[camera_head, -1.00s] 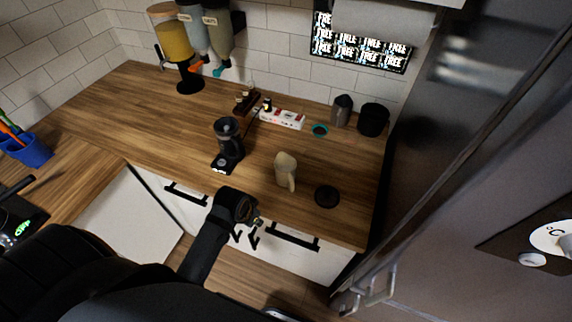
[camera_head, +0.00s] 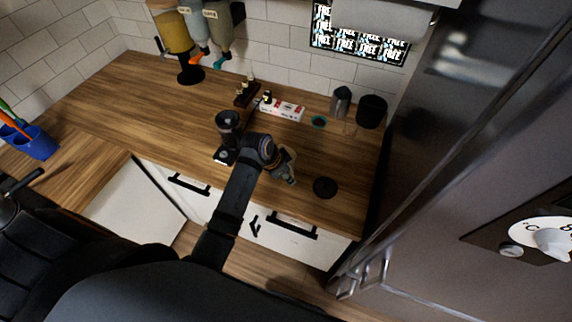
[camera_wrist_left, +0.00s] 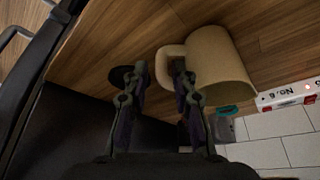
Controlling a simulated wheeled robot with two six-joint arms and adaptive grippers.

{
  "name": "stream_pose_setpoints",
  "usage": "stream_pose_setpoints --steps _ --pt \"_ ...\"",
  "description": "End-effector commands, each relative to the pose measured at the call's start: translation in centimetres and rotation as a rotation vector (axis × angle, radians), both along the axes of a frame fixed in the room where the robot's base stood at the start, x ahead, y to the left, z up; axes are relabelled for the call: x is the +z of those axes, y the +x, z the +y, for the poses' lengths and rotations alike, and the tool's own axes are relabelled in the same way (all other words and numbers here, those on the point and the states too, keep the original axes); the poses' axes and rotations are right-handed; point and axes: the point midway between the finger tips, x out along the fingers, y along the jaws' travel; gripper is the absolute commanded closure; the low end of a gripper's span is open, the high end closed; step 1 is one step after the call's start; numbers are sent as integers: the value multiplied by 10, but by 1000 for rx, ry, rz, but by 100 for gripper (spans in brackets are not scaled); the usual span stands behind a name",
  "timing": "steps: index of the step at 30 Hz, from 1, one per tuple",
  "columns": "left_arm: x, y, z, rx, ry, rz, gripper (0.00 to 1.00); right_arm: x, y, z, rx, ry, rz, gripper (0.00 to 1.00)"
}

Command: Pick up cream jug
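The cream jug (camera_head: 290,155) stands on the wooden counter, mostly hidden behind my left gripper (camera_head: 286,177) in the head view. In the left wrist view the beige jug (camera_wrist_left: 217,66) is right of centre, with its loop handle (camera_wrist_left: 166,62) pointing left. My left gripper (camera_wrist_left: 158,88) is open there, its two dark fingers apart. The right finger overlaps the jug's handle side, and the handle shows in the gap between the fingers. I cannot tell whether a finger touches it. My right gripper is not in view.
A black round disc (camera_head: 325,187) lies right of the jug, near the front edge. A black grinder-like device (camera_head: 228,132) stands to the left.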

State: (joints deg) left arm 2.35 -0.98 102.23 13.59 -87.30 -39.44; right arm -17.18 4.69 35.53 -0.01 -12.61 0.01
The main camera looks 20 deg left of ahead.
Motion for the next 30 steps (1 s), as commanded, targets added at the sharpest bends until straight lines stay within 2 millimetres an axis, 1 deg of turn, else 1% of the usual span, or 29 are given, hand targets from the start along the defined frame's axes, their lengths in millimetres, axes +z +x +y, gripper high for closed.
stream_pose_setpoints --steps 2,5,9,13,16,21,23,27,30 --pt "-1 0 0 0 1 -1 74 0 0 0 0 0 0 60" --pt "-6 2 -2 1 0 2 74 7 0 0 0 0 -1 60" --pt "-25 9 -6 1 1 5 74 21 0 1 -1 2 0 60" --pt "-44 15 -11 1 0 2 74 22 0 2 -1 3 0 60" --pt "-49 16 -11 1 0 1 74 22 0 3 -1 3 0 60" --pt "-49 16 -11 1 0 0 74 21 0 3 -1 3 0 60" --pt "-49 16 -11 1 1 0 81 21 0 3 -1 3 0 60" --pt "-49 16 -11 1 1 0 100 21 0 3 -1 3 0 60" --pt "-49 16 -11 1 1 0 100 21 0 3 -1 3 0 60"
